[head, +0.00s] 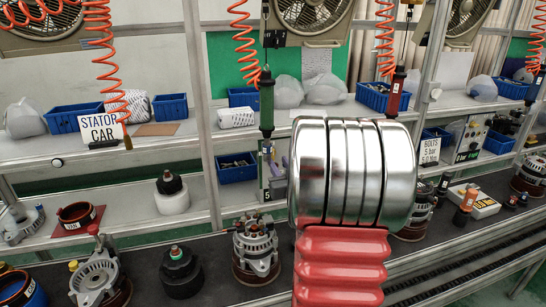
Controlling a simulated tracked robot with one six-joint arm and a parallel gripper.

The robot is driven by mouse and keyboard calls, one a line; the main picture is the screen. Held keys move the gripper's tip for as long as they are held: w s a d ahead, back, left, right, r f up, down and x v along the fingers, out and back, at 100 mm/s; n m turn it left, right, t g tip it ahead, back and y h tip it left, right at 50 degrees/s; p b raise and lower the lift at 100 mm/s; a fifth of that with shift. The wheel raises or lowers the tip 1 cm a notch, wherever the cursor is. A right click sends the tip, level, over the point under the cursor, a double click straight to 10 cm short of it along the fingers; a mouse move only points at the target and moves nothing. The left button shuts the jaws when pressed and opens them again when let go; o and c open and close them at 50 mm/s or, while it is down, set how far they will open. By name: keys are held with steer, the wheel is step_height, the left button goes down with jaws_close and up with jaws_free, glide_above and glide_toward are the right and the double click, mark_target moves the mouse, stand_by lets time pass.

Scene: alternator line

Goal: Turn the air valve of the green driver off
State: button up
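A narrow dark green part with a pale label (265,172) shows below the driver. My arm's silver joint and red ribbed sleeve fill the centre right, just right of the driver. My gripper is not in view.
Alternator parts, including a housing (256,245), stand along the dark conveyor. Shelves hold blue bins (75,117) and bags. Upright posts (205,115) and fans (309,15) stand behind.

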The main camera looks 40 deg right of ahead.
mark_target(273, 154)
steer(key=shift+x, duration=3.15)
steer(key=shift+c, duration=0.3)
